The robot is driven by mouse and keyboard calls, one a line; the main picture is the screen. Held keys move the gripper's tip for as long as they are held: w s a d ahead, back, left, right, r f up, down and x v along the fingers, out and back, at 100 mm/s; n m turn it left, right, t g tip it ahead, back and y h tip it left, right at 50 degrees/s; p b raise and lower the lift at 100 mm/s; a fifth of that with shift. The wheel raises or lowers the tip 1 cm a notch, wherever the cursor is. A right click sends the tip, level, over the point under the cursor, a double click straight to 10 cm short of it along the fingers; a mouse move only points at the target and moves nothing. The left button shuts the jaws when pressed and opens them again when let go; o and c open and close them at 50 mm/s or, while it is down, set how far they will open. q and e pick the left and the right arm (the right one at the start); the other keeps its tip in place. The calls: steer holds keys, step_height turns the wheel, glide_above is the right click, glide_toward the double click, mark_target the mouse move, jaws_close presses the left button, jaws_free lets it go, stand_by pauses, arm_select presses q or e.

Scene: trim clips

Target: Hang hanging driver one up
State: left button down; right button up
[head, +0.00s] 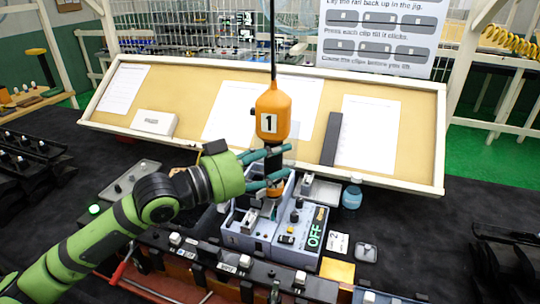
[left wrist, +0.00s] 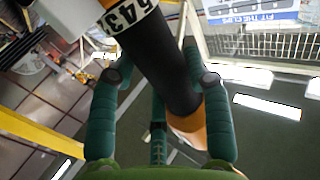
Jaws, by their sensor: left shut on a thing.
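The hanging driver (head: 273,105) is an orange tool marked with a 1. It hangs upright from a dark cord above the work area, with a black lower shaft. My left gripper (head: 270,167) has its teal fingers closed around the black shaft below the orange body. In the left wrist view the fingers (left wrist: 160,105) stand on both sides of the black shaft (left wrist: 150,55), with an orange part beyond it. The driver's lower end is partly hidden behind the fingers, just above a grey box. My right gripper is not in view.
A grey control box (head: 287,240) showing OFF stands below the driver. A rail with clips (head: 185,246) runs along the front. A tilted tan board (head: 185,93) with papers stands behind.

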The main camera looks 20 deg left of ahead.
mark_target(266, 115)
arm_select(q)
step_height(266, 115, up, 8)
steer(key=p, duration=0.7)
steer(key=shift+s+d+f+p, duration=0.1)
steer(key=shift+s+d+p, duration=0.15)
steer(key=shift+s, duration=0.3)
steer(key=shift+a+r, duration=0.1)
steer(key=shift+r, duration=0.35)
steer(key=shift+r+p, duration=0.3)
steer(key=shift+r, duration=0.25)
